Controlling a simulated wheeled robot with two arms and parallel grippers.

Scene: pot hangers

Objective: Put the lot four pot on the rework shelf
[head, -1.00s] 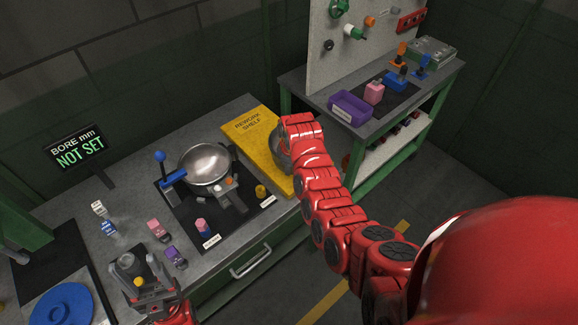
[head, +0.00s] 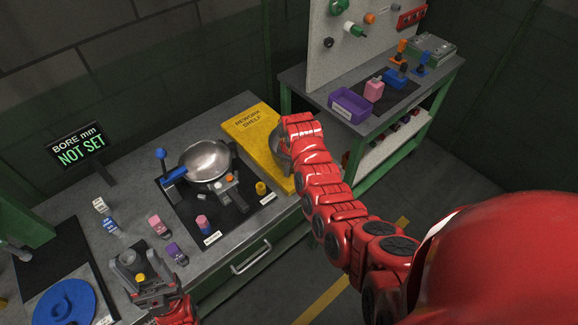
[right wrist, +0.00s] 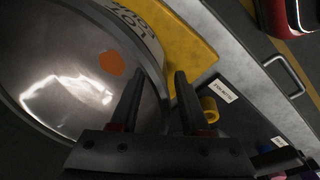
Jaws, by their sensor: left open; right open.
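A grey metal pot (head: 276,141) sits at the right side of the yellow rework shelf (head: 250,125), mostly hidden behind my right gripper (head: 300,122). My left gripper (head: 150,283) is open and empty over the bench's front left.
Another metal pot (head: 206,160) sits in a blue-handled fixture on a black mat (head: 210,230). Small pink (head: 158,227) and purple (head: 177,253) blocks and a blue disc (head: 65,302) lie to the left. A second bench (head: 300,75) with a purple bin (head: 350,107) stands behind right.

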